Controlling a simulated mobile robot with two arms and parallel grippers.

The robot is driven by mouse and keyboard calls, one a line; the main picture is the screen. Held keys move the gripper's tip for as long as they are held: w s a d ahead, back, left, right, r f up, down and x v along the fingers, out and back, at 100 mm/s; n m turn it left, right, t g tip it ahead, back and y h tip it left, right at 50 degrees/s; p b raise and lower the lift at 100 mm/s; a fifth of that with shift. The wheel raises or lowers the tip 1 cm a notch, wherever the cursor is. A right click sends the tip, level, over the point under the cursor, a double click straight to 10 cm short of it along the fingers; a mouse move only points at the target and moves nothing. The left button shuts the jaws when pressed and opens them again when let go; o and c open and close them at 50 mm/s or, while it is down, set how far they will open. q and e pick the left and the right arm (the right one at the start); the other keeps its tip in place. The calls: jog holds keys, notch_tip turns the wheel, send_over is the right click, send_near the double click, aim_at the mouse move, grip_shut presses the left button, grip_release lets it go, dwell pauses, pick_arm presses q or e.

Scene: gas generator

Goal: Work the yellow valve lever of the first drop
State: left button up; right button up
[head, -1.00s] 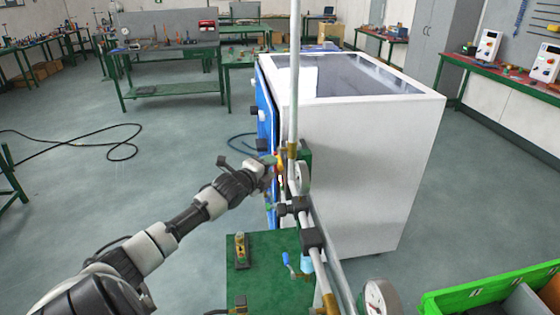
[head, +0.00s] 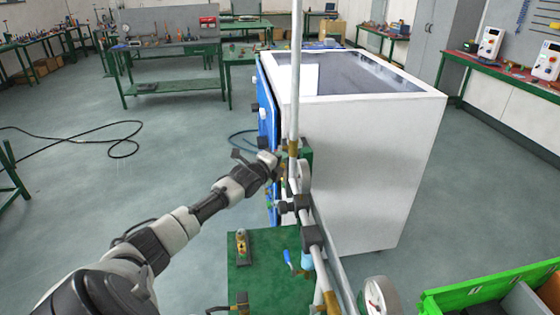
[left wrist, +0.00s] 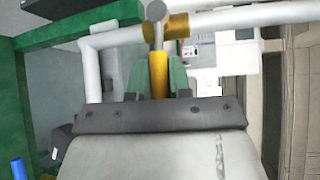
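My left gripper (head: 275,162) is at the pipework beside the white cabinet, near a brass fitting (head: 292,148) on the upright pipe. In the left wrist view, the yellow valve lever (left wrist: 159,76) stands between the two green fingers of the left gripper (left wrist: 158,80). The fingers are on either side of it and look apart, with narrow gaps beside the lever. A brass fitting (left wrist: 178,26) on the white pipe is just beyond the lever's end. In the head view the fingertips and lever are mostly hidden. My right gripper is not in view.
The white cabinet (head: 375,170) with a blue front stands right behind the pipes. A pressure gauge (head: 380,296), a blue-handled valve (head: 289,260) and a green plate (head: 265,240) are lower down. A green bin (head: 490,285) is at bottom right. Open floor lies left.

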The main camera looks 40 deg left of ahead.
pick_arm(q)
grip_shut()
